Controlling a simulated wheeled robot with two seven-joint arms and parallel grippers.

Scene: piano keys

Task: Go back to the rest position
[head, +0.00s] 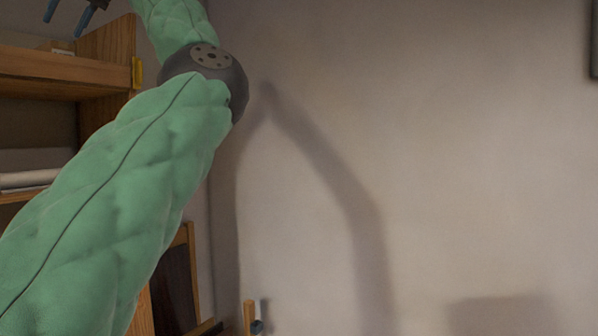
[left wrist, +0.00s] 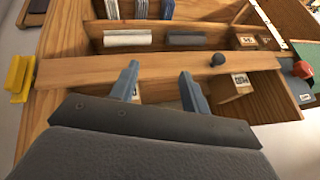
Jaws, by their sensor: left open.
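My left gripper (head: 64,26) shows at the top left of the head view, with its two blue fingers pointing down and apart. In the left wrist view the gripper (left wrist: 159,70) is open, and nothing sits between its fingers. Its fingers overlap a wooden rail of a wooden shelf unit (left wrist: 75,73); I cannot tell whether they touch it. My green left arm crosses the left of the head view and rises to the top. No piano keys can be made out. My right gripper is not in view.
The wooden shelf unit (head: 60,68) stands at the left, with a yellow piece (head: 137,72) on its edge. The wrist view shows a white block (left wrist: 127,38), a grey block (left wrist: 186,38) and a red piece (left wrist: 303,69). A bare wall (head: 450,150) fills the right.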

